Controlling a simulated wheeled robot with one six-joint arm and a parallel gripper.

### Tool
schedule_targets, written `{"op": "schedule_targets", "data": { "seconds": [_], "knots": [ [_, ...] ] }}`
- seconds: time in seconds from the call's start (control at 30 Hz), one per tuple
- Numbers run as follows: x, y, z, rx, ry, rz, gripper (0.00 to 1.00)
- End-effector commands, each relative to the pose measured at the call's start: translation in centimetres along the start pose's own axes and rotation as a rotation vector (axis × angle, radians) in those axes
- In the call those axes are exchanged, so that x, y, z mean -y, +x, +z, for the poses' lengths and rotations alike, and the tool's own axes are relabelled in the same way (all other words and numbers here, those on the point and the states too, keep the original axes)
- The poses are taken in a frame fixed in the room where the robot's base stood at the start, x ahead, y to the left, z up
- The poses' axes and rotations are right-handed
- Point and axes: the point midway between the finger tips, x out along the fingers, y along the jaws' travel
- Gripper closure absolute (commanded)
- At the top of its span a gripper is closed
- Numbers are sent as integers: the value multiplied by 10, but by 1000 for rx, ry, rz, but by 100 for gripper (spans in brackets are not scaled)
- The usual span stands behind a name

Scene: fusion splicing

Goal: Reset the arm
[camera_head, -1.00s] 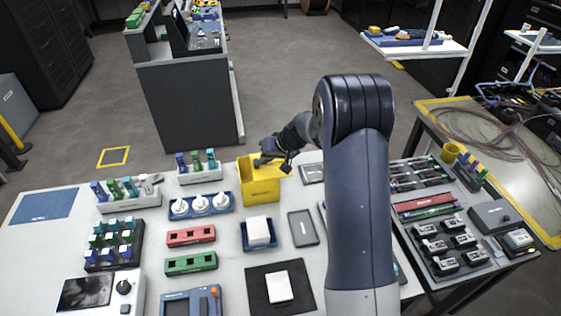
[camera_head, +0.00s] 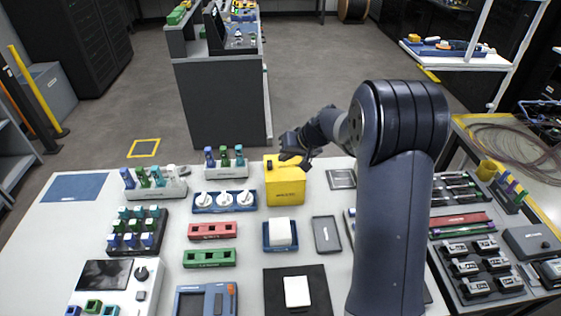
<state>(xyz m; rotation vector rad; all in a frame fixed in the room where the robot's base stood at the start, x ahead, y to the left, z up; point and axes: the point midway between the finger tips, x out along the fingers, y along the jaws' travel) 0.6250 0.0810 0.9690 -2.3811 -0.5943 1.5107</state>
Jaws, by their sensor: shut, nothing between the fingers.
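My arm (camera_head: 395,210) rises from the front right of the white table and bends over toward the back middle. My gripper (camera_head: 284,158) is shut and empty, just above the top of a yellow box (camera_head: 285,188) at the table's back edge. Its fingers are small and dark against the box's top, and I cannot tell whether they touch it. The arm hides part of the table's right side.
On the white table (camera_head: 62,230) stand a blue tray with white round pieces (camera_head: 225,209), red (camera_head: 212,230) and green (camera_head: 208,257) blocks, racks of coloured bottles (camera_head: 152,182), and a blue device (camera_head: 206,301). A dark tool table (camera_head: 475,235) is at right. The air above is clear.

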Motion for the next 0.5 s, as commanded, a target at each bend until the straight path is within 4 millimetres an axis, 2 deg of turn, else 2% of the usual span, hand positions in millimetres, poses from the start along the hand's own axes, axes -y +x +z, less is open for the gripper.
{"op": "schedule_targets", "data": {
  "seconds": [0.1, 0.3, 0.5],
  "knots": [
    [-1, -24, 0, -4, 0, 1, 100],
    [-1, -55, 0, -3, 0, 1, 100],
    [-1, -67, 0, 0, 0, 1, 100]
  ]
}}
